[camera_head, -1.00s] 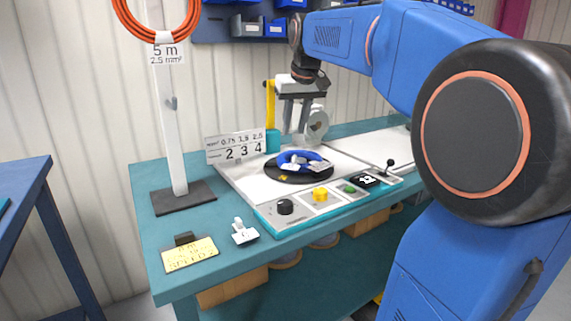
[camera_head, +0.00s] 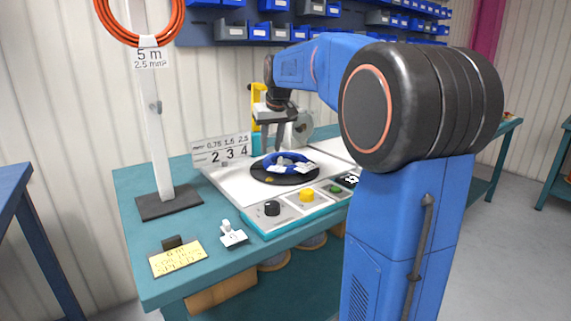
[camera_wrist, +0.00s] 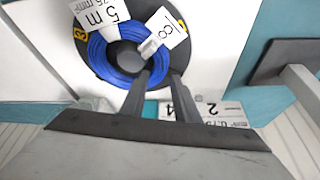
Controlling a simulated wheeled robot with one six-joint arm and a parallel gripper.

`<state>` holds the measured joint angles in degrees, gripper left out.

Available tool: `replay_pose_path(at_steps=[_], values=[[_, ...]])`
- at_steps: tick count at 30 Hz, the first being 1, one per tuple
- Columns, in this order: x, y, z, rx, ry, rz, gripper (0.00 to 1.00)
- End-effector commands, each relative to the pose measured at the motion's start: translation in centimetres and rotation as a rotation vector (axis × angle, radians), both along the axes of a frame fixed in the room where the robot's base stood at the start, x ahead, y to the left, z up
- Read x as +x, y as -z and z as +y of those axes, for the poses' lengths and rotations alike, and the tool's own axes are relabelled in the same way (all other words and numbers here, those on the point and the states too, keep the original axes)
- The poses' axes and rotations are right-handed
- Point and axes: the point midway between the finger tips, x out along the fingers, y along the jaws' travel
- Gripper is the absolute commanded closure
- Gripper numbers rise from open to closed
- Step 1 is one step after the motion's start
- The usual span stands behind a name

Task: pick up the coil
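The blue coil (camera_head: 272,163) lies on a round black disc (camera_head: 258,173) on the white panel of the bench, with white tags on it. In the wrist view the coil (camera_wrist: 103,58) is a blue ring around a dark hub, with one tag reading "5 m" and another reading "8". My gripper (camera_head: 271,148) points down just above and behind the coil. In the wrist view my gripper (camera_wrist: 158,78) shows two grey fingers apart with nothing between them, their tips over the coil's near edge. Whether they touch it, I cannot tell.
A panel with a black knob (camera_head: 272,208), a yellow button (camera_head: 306,194) and a green button lies in front. A number plate (camera_head: 222,151) stands behind left. A white post (camera_head: 155,130) holds an orange coil (camera_head: 140,40). A yellow note (camera_head: 178,257) lies on the front left corner.

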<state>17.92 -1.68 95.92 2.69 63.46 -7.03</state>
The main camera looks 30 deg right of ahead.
Motion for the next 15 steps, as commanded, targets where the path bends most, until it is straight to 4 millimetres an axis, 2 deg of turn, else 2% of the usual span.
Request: replay_pose_path(at_steps=[3,11,15], values=[[0.4,1.0,-0.1,0.0,0.0,0.0,0.72],[0.8,2.2,-0.1,0.0,0.0,-0.001,0.72],[1.3,3.9,-0.1,0.0,0.0,0.002,0.72]])
